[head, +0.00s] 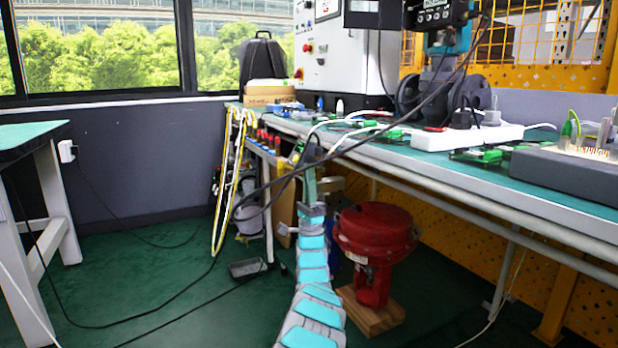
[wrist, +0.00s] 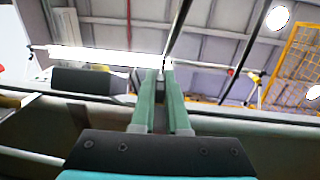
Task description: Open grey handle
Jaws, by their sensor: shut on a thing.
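My gripper (head: 309,152) is at the front edge of the green-topped bench, at the far end of my raised teal and grey arm. In the wrist view its two green fingers (wrist: 166,68) point up and away and come close together at the tips. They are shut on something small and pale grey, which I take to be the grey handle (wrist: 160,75). Most of it is hidden by the fingers, and its angle cannot be told. In the head view the handle is too small to make out behind my gripper.
The bench (head: 440,170) runs along the right with cables, boards and a white power strip (head: 467,135). A red valve actuator (head: 375,232) stands on a wooden block under it. Black cables cross in front of my arm. Yellow hoses (head: 222,190) hang left. The green floor at left is mostly free.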

